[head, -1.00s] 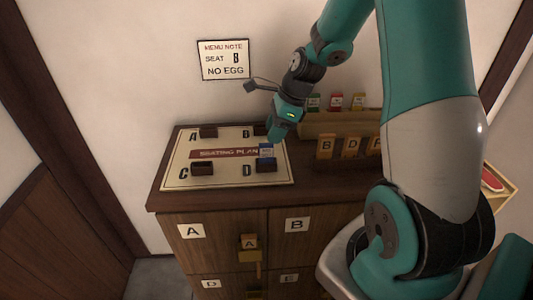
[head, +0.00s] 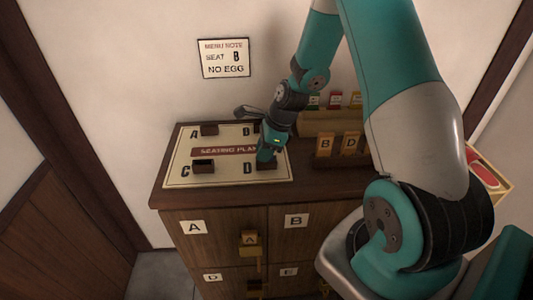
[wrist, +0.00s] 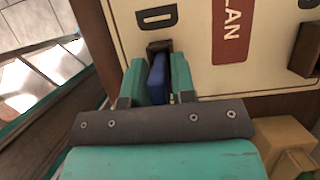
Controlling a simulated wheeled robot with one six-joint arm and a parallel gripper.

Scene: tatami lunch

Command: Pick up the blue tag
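The blue tag (wrist: 157,78) stands in the dark holder (wrist: 158,47) at seat D of the seating plan board. My gripper (wrist: 157,80) is down over it, with one teal finger on each side of the tag. The fingers are very close to its sides; I cannot tell whether they press on it. In the head view my gripper (head: 266,156) is at the D holder (head: 266,166) and hides the tag.
The seating plan board (head: 184,180) lies on a wooden cabinet (head: 230,208). The C holder (head: 203,166) looks empty. A rack with yellow lettered tags (head: 324,144) and a box with colored tags (head: 335,100) stand to the right. A menu note (head: 223,59) hangs on the wall.

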